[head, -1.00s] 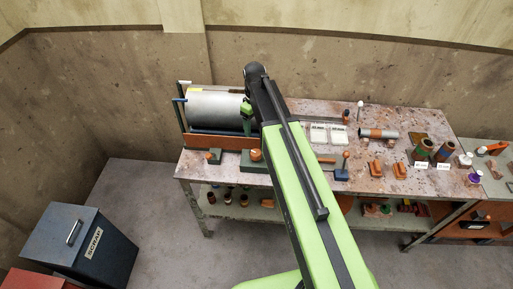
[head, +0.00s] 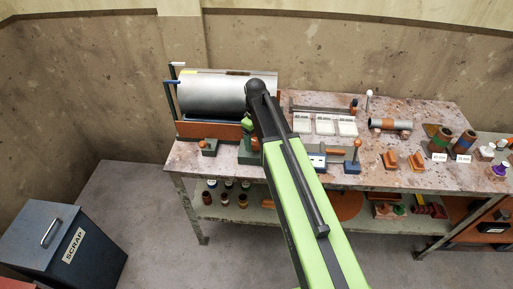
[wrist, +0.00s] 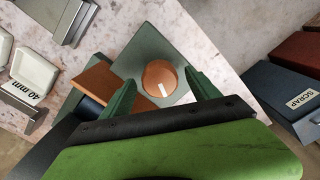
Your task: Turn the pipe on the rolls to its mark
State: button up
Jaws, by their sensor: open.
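The large grey pipe (head: 212,93) lies on the roll stand (head: 205,130) at the back left of the bench. A yellow patch (head: 188,71) shows at its upper left, and a dark strip (head: 238,73) on top. My gripper (head: 249,128) is in front of the stand, over a green box (head: 249,157). In the wrist view my gripper (wrist: 160,86) is open, with one green finger on each side of an orange round knob (wrist: 159,77) with a white line. The knob sits on the green box (wrist: 148,45). I cannot tell whether the fingers touch it.
A scrap bin (head: 65,245) stands on the floor at left.

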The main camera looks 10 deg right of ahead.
jog(key=shift+c, duration=0.2)
jog(key=c, duration=1.3)
